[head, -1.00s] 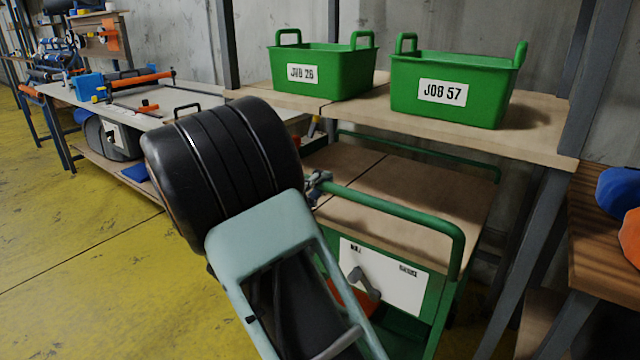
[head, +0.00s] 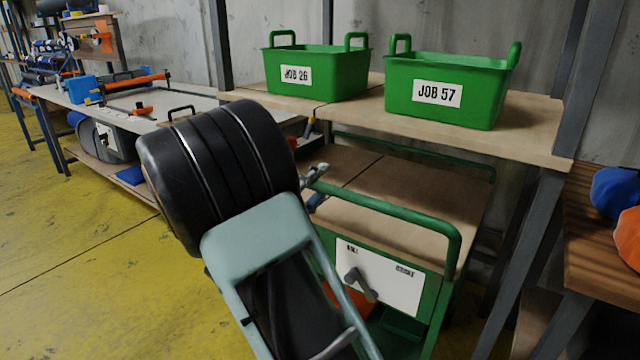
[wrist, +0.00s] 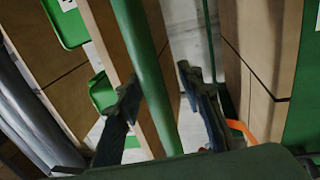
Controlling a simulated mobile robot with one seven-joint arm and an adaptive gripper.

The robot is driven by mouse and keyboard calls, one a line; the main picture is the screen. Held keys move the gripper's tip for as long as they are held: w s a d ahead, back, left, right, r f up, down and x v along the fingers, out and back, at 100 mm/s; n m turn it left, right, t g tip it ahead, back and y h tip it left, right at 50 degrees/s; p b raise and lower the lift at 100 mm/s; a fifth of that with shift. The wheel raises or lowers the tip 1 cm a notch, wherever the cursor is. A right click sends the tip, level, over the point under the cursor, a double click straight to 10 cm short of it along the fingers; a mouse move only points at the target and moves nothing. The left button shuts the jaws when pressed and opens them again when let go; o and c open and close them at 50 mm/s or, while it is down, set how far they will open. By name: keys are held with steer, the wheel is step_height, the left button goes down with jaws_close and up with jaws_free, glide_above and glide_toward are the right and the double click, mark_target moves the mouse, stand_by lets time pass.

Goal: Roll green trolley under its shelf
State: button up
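The green trolley (head: 432,300) has a wooden top, a white front panel with a grey latch, and a green tubular handle (head: 400,214). It stands mostly beneath the wooden shelf (head: 545,138), with its handle end out in front. My gripper (head: 317,186) is at the left end of the handle, partly hidden by my arm. In the wrist view, the green bar (wrist: 150,80) passes between the two spread fingers of my gripper (wrist: 162,102), with gaps beside it. I cannot tell how deep the bar sits between them.
Dark shelf posts (head: 525,255) flank the trolley. A wooden bench (head: 605,245) is at the right, a workbench (head: 150,122) at the left. The yellow floor (head: 80,240) at left is clear.

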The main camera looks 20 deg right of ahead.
steer(key=shift+a, duration=0.1)
steer(key=v, duration=1.2)
